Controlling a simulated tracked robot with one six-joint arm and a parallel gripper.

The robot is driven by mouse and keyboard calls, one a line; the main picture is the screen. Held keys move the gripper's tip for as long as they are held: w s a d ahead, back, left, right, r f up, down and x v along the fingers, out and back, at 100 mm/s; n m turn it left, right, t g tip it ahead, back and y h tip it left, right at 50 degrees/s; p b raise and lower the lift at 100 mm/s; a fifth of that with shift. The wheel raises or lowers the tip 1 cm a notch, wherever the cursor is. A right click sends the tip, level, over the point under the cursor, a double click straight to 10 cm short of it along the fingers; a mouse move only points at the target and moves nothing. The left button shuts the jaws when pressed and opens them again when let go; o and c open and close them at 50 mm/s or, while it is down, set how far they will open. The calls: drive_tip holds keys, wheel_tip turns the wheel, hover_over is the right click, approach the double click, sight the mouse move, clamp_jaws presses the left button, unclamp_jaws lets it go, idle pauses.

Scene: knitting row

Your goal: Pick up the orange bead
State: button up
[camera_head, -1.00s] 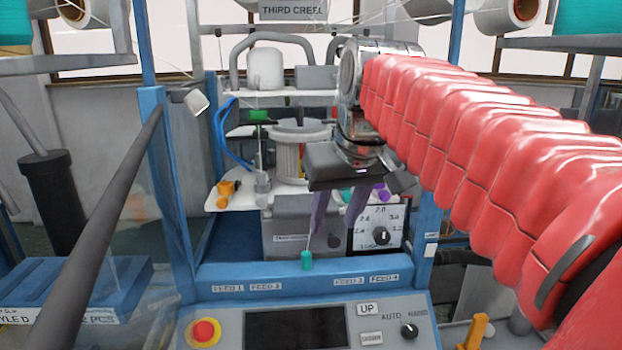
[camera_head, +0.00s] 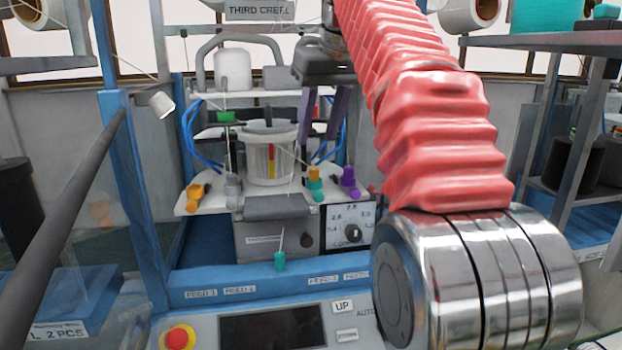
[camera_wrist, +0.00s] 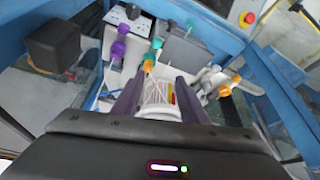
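The small orange bead (camera_head: 314,173) sits by a teal piece on the right side of the white plate, in the head view. In the wrist view the orange bead (camera_wrist: 148,66) shows beside the teal piece (camera_wrist: 155,45), just beyond the fingertips. My gripper (camera_head: 319,136) points down with its two purple fingers apart and nothing between them; it is above the bead in the head view. In the wrist view my gripper (camera_wrist: 161,78) has the fingers spread, with the white cylinder (camera_wrist: 158,92) showing behind the gap.
A purple feeder piece (camera_head: 348,178) stands right of the bead, and a yellow-orange one (camera_head: 195,192) at the plate's left. The ribbed cylinder (camera_head: 260,160) stands left of the bead. Threads cross nearby. A grey box (camera_head: 275,228) and dial panel (camera_head: 350,226) sit in front.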

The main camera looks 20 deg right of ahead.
drive_tip(key=shift+w+d+r, duration=0.35)
drive_tip(key=shift+w+d, duration=0.05)
drive_tip(key=shift+d, duration=0.2)
drive_tip(key=shift+w+d+r, duration=0.3)
drive_tip(key=shift+w+d, duration=0.1)
drive_tip(key=shift+d, duration=0.2)
drive_tip(key=shift+f, duration=0.15)
approach(314, 169)
drive_tip(key=shift+f, duration=0.95)
drive_tip(key=shift+w+a+f, duration=0.1)
drive_tip(key=shift+w+f, duration=0.45)
drive_tip(key=shift+f, duration=0.05)
drive_tip(key=shift+f, duration=0.1)
drive_tip(key=shift+x, duration=2.5)
drive_tip(key=shift+w, duration=0.15)
drive_tip(key=shift+c, duration=0.5)
clamp_jaws()
